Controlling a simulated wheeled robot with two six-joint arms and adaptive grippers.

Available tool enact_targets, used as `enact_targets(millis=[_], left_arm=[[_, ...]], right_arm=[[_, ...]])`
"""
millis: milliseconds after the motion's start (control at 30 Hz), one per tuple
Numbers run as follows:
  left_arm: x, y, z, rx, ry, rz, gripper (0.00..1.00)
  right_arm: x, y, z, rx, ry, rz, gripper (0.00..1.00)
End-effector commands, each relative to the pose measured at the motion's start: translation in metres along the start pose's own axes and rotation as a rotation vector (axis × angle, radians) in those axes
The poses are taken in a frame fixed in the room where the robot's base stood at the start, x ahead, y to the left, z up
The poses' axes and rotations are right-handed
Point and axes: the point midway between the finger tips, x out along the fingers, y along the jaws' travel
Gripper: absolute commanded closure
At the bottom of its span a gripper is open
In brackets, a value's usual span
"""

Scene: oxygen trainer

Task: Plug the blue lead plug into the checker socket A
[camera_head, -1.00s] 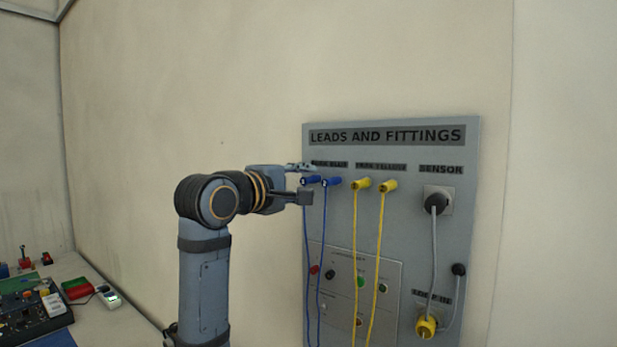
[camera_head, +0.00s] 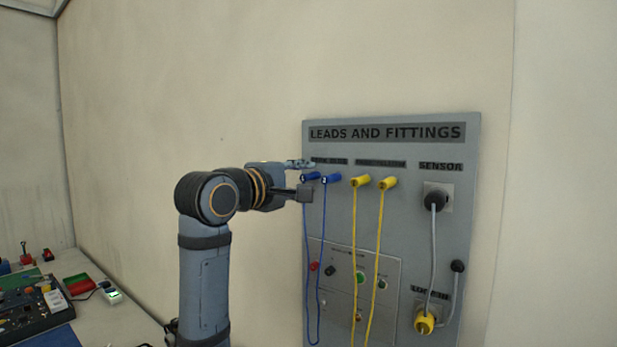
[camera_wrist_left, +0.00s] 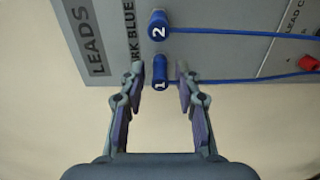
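Two blue lead plugs hang at the top left of the grey board, with blue leads running down. The plug marked 1 (camera_wrist_left: 160,70) is between the fingertips of my left gripper (camera_head: 302,179) in the left wrist view, with gaps on both sides. The plug marked 2 (camera_wrist_left: 158,26) is just beyond it; it also shows in the head view (camera_head: 331,178). My left gripper is open. A lower panel (camera_head: 338,254) carries red, black and green sockets; its small lettering is too blurred to pick out socket A. My right gripper is not in view.
Two yellow plugs (camera_head: 361,182) hang right of the blue ones, their leads crossing the lower panel. A black sensor plug (camera_head: 436,201) with a grey cable is at the board's right. A bench with a control panel (camera_head: 36,308) stands lower left.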

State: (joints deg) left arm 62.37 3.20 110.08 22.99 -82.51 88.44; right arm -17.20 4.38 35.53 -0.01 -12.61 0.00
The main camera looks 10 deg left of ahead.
Motion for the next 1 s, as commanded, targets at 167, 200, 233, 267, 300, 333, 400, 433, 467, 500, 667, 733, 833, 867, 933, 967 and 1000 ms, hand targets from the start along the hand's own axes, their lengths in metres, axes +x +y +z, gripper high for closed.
enact_targets(millis=[167,200,233,267,300,333,400,433,467,500,667,733,833,867,933,967,1000], left_arm=[[0.0,0.0,0.0,0.0,0.0,0.0,0.86],[0.0,0.0,0.0,0.0,0.0,0.0,0.91],[0.0,0.0,0.0,0.0,0.0,0.0,0.95],[0.0,0.0,0.0,0.0,0.0,0.0,1.0],[0.0,0.0,0.0,0.0,0.0,0.0,1.0],[0.0,0.0,0.0,0.0,0.0,0.0,1.0],[0.0,0.0,0.0,0.0,0.0,0.0,1.0],[0.0,0.0,0.0,0.0,0.0,0.0,1.0],[-0.001,0.0,0.0,0.0,0.0,0.001,1.0],[-0.002,0.0,0.0,0.0,0.001,0.001,1.0],[-0.009,0.0,-0.001,0.001,0.001,0.002,1.0],[-0.012,0.0,0.0,0.001,0.0,0.001,1.0],[-0.017,-0.001,0.0,0.0,0.0,0.0,1.0],[-0.018,-0.001,0.0,0.0,0.0,0.0,1.0],[-0.022,-0.001,0.0,0.001,0.001,0.001,1.0],[-0.023,-0.001,0.0,0.001,0.001,0.001,1.0],[-0.025,-0.001,0.0,0.001,0.001,0.001,1.0]], right_arm=[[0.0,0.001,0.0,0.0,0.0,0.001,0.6],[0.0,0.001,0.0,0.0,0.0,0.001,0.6],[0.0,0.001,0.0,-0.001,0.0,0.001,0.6],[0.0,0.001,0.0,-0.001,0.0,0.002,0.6],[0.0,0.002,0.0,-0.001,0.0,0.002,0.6],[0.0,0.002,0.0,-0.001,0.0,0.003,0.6],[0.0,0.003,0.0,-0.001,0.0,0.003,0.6],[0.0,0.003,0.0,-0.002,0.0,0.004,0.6],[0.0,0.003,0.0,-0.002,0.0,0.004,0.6],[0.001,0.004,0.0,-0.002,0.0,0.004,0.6],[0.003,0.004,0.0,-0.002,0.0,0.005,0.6],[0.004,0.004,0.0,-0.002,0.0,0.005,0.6],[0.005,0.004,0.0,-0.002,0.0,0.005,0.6],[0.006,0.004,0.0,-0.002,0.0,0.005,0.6],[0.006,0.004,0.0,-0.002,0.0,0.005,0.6],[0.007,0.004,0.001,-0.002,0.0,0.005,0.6],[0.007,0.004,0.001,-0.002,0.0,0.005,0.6]])
